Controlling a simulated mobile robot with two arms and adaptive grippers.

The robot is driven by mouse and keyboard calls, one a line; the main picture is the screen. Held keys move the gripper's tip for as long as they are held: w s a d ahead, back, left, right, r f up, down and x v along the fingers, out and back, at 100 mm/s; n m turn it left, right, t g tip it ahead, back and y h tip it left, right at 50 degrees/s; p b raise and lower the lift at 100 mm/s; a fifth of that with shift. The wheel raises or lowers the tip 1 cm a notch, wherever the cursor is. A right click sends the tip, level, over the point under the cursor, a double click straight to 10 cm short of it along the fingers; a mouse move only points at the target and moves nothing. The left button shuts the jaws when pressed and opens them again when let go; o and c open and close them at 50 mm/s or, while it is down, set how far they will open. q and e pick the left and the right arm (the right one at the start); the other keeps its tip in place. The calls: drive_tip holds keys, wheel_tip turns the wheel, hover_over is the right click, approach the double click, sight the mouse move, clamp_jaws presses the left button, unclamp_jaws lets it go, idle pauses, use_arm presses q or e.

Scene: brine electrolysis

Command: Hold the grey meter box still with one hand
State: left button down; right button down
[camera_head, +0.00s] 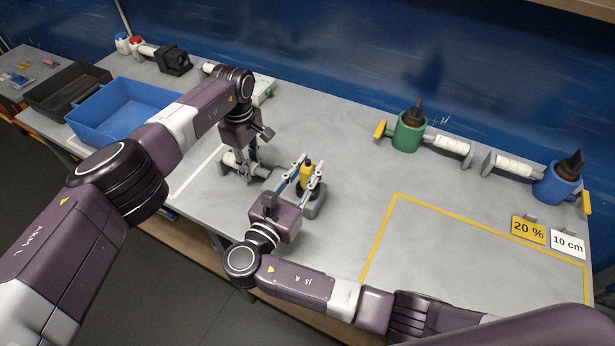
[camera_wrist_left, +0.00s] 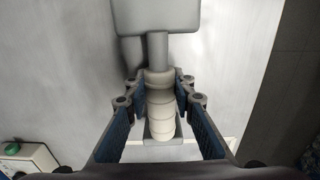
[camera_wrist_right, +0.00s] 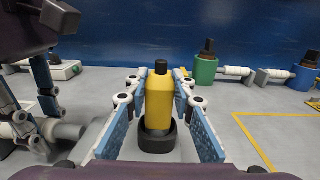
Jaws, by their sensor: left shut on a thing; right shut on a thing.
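The grey meter box (camera_head: 316,206) rests on the table and is largely hidden behind my right gripper in the head view. In the left wrist view a grey block (camera_wrist_left: 157,18) joins by a stem to a ribbed cream handle (camera_wrist_left: 160,118). My left gripper (camera_head: 243,168) is shut on this handle. A yellow bottle (camera_wrist_right: 159,100) with a dark cap stands upright in a dark round cup (camera_wrist_right: 157,139). My right gripper (camera_wrist_right: 160,92) is shut on the bottle, one finger on each side. The box's face is not readable.
A green holder (camera_head: 408,134) and a blue holder (camera_head: 556,187), each with a dark-capped bottle, stand at the back right. A yellow-outlined area is free at the front right. Blue (camera_head: 82,128) and black (camera_head: 42,95) bins stand at left. A green-buttoned box (camera_wrist_left: 22,158) is near my left gripper.

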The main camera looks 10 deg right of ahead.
drive_tip(key=shift+r, duration=0.15)
drive_tip(key=shift+r, duration=4.4)
use_arm(q)
drive_tip(key=c, duration=1.6)
unclamp_jaws()
wheel_tip(320, 180, up, 12)
